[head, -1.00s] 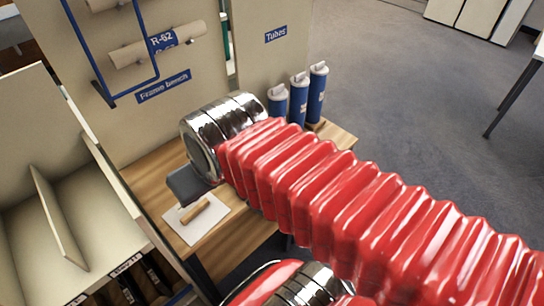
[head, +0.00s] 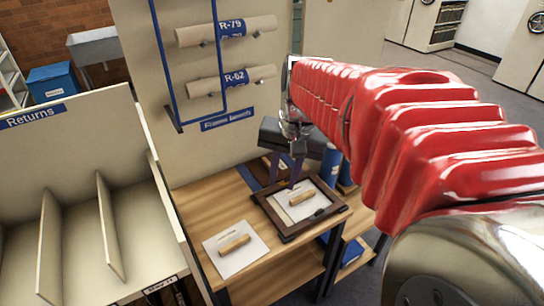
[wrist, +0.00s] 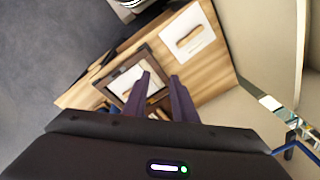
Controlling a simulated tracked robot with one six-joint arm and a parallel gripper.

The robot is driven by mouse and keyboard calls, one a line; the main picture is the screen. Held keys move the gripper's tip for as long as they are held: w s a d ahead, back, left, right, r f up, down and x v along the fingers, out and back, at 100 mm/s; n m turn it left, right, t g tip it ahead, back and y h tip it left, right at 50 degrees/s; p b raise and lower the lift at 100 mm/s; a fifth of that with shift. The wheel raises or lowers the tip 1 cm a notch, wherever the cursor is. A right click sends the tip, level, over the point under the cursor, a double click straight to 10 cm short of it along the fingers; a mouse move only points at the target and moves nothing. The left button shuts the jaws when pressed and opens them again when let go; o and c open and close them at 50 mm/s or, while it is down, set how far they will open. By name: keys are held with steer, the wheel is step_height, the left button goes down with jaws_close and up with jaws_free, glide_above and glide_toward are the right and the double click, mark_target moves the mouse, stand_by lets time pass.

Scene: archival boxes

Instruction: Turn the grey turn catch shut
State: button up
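A dark wooden frame (head: 268,218) lies on the wooden bench (head: 205,205), with a pale sheet and a small tan block inside it. It also shows in the wrist view (wrist: 157,58). A small dark piece (head: 319,212) shows at the frame's near edge; whether it is the grey turn catch is too small to tell. My gripper (head: 291,180) points down above the far part of the frame. In the wrist view my gripper (wrist: 160,75) has its two purple fingers apart, with nothing between them. Contact with the frame cannot be judged.
A second pale sheet (head: 222,261) with a tan block lies left of the frame. A tan board with rolled tubes (head: 233,83) and a blue rail stands behind the bench. A Returns shelf (head: 78,143) stands at left. Blue canisters (head: 331,163) stand beyond the frame.

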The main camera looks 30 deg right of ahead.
steer(key=w+d+f+m+g+y, duration=0.1)
steer(key=d+f+m, duration=0.1)
steer(key=d, duration=0.3)
steer(key=w+d+f+m+y, duration=0.1)
steer(key=w+d+m, duration=0.15)
steer(key=d, duration=0.25)
steer(key=m+g+y, duration=0.1)
steer(key=m+y, duration=0.1)
steer(key=m, duration=0.3)
glide_above(322, 209)
steer(key=d, duration=0.5)
step_height(322, 209, down, 6)
steer(key=shift+w+d, duration=0.1)
steer(key=shift+d, duration=0.05)
steer(key=shift+f, duration=0.1)
steer(key=x, duration=1.3)
steer(key=shift+f, duration=0.35)
steer(key=shift+c, duration=0.6)
jaws_close()
